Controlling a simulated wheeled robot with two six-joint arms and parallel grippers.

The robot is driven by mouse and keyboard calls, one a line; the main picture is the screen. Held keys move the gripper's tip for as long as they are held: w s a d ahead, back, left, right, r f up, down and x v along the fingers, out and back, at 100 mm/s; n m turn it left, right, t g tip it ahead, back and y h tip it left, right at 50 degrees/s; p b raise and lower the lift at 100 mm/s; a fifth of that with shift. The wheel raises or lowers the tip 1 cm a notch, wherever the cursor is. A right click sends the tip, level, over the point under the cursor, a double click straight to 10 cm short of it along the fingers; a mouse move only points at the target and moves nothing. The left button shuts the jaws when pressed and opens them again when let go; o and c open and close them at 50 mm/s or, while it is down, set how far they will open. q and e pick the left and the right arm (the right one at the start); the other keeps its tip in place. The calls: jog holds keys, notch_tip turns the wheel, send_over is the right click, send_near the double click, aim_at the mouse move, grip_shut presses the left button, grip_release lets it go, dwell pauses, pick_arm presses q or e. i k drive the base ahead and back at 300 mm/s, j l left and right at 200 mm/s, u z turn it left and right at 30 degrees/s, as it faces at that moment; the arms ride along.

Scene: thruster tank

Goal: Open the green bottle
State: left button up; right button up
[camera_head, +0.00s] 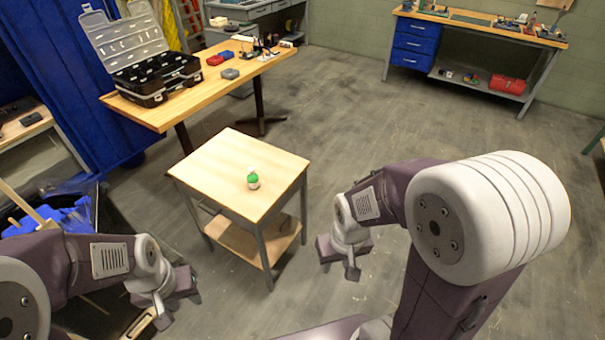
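My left gripper (178,308) hangs in front of the table at the lower left, apart from the bottle. My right gripper (340,262) hangs to the right of the table, also apart from the bottle. Both grippers are small in the view, and I cannot make out the gap between their fingers. No object shows in either one.
A workbench (213,83) with an open black toolbox (160,78) stands behind the small table. A blue-drawer bench (415,44) is at the back right. A bin with blue items (70,216) is at the left.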

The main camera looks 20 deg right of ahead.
aim_at(252, 180)
jog(key=i+l, duration=0.15)
jog(key=l, duration=0.15)
jog(key=i+l+u, duration=0.1)
jog(key=l, duration=0.2)
jog(key=i+l+u, duration=0.1)
jog(key=i+l, duration=0.2)
jog(key=l, duration=0.35)
jog(key=i+l+u, duration=0.1)
jog(key=l, duration=0.2)
jog(key=i, duration=0.05)
